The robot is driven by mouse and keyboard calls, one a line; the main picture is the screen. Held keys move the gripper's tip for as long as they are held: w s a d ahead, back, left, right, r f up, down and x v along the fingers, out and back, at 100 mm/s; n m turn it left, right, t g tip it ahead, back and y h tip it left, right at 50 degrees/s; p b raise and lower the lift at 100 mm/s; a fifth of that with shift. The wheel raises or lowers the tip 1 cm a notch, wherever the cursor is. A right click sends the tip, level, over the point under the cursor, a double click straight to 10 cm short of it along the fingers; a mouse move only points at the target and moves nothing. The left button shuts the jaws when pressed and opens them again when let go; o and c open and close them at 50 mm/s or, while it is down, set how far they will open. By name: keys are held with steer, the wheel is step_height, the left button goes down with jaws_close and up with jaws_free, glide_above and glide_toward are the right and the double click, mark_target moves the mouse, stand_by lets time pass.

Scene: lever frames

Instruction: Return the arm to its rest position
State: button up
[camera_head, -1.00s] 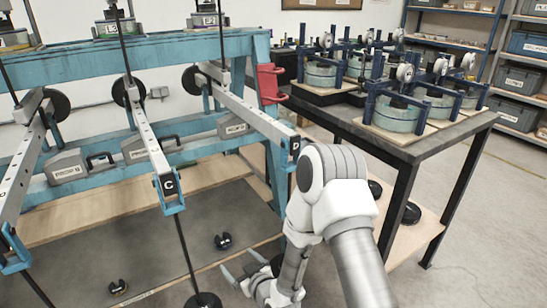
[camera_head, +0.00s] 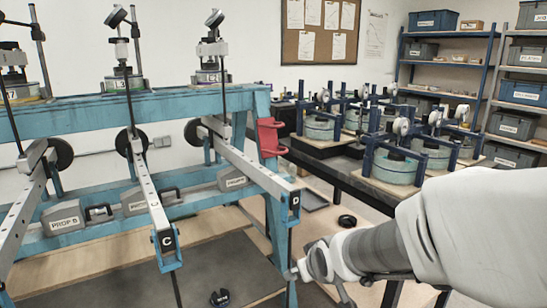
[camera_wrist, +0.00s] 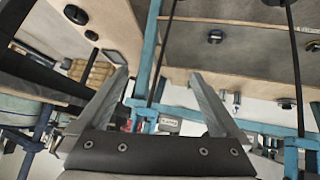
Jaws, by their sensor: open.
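My white and grey arm (camera_head: 430,235) reaches in from the right edge of the head view, in front of the dark side table. My gripper (camera_head: 318,284) is at the bottom centre, partly cut off by the frame edge, close to lever D (camera_head: 294,201) in the picture. In the wrist view, my gripper (camera_wrist: 158,75) shows two grey fingers spread apart with nothing between them. The wrist picture looks upside down, with the blue frame and floor boards beyond the fingers.
The blue lever frame (camera_head: 95,108) fills the left, with lever C (camera_head: 165,240) projecting forward. A red holder (camera_head: 270,138) is on its end post. The side table (camera_head: 345,178) carries several blue-framed fixtures. Shelves (camera_head: 445,35) with boxes stand behind.

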steer(key=s+d+r+m+g+h+p, duration=0.1)
steer(key=s+d+r+m+g, duration=0.3)
steer(key=s, duration=0.7)
steer(key=s+d+r+t, duration=0.1)
steer(key=s+d+r, duration=0.3)
steer(key=s, duration=0.6)
step_height(320, 180, up, 23)
steer(key=a+p, duration=0.1)
steer(key=p, duration=2.1)
steer(key=shift+a+r, duration=0.15)
steer(key=shift+a, duration=0.1)
